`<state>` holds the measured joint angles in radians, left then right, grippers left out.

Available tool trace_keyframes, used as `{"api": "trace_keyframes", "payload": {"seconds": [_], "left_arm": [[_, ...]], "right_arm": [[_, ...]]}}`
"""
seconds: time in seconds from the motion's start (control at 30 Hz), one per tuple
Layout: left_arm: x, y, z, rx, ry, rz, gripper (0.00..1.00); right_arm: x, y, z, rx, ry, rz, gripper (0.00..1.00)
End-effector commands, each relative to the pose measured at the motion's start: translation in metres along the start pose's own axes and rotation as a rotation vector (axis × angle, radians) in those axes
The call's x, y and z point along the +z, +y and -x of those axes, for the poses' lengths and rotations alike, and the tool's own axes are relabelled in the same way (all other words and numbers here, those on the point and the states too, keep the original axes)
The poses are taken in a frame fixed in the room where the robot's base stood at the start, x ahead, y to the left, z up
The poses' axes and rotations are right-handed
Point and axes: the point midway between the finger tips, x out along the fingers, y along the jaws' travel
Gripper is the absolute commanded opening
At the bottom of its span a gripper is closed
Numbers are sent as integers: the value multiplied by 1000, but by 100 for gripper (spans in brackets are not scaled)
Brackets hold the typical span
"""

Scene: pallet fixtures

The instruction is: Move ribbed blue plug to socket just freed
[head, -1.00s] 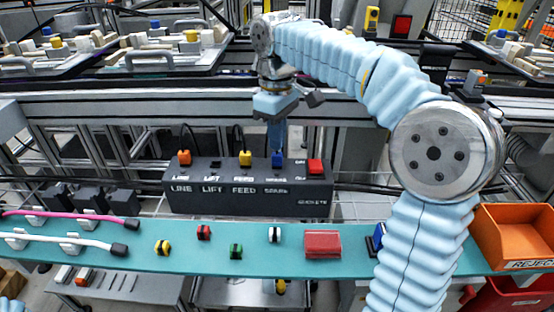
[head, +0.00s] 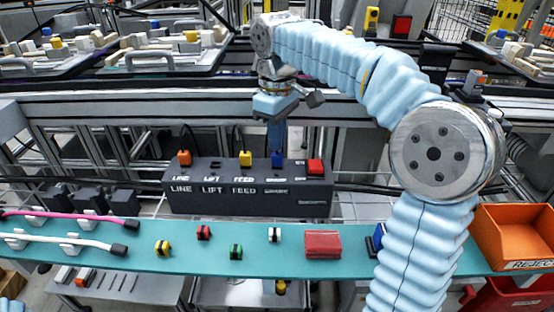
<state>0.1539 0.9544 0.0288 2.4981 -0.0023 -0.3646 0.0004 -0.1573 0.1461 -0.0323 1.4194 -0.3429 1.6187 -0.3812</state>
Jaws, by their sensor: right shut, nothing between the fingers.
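The blue plug (head: 278,159) stands upright in the fourth position of the dark socket box (head: 248,202), labelled as spare. The ribbing is too small to make out. The LIFT socket (head: 215,165) is empty, between an orange plug (head: 184,157) at LINE and a yellow plug (head: 245,158) at FEED. My right gripper (head: 277,146) points down just above the blue plug, shut and empty; its fingertips are small and hard to separate from the plug, so I cannot tell whether they touch it. My left gripper is not in view.
Thin cables rise behind the orange and yellow plugs. A teal shelf (head: 190,262) in front holds several small coloured parts and a red box (head: 322,244). An orange reject bin (head: 515,237) stands at right.

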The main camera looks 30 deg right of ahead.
Motion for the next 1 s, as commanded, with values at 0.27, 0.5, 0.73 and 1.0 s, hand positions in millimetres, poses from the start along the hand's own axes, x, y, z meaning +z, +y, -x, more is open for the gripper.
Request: {"api": "trace_keyframes", "payload": {"seconds": [0.27,0.5,0.73,1.0], "left_arm": [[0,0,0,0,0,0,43],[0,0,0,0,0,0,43],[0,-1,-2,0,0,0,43],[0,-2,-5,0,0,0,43]], "right_arm": [[0,0,0,0,0,0,0],[0,0,0,0,0,0,0],[0,0,-3,0,0,0,0],[0,0,-7,0,0,0,0]]}}
